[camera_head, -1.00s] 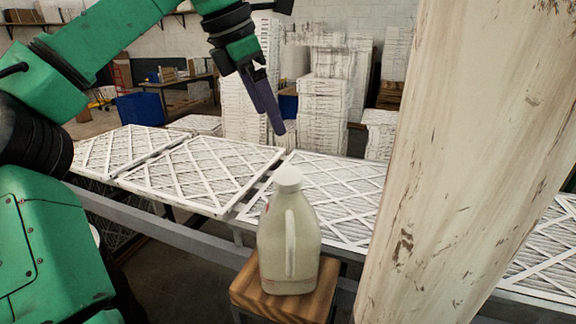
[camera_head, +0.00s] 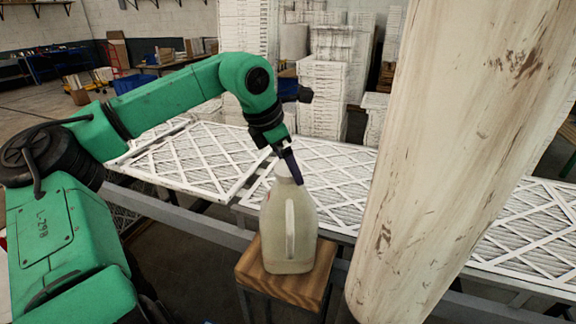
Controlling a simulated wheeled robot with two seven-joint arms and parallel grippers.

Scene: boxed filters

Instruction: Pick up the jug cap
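A pale, milky jug (camera_head: 289,235) with a handle stands upright on a small wooden stool (camera_head: 255,278), in the lower middle of the head view. Its white jug cap (camera_head: 281,169) is on top of the neck, partly hidden behind my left gripper's fingers. My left gripper (camera_head: 296,180) points down at the cap, with its dark purple fingers overlapping the cap's right side in the picture. I see the fingers almost edge-on, so neither their gap nor contact with the cap is clear. My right gripper is not in view.
A large, worn pale post (camera_head: 440,150) blocks the right side of the view. Behind the stool, white lattice-faced filters (camera_head: 200,155) lie on a metal-framed table. Stacks of white filter boxes (camera_head: 322,100) stand farther back.

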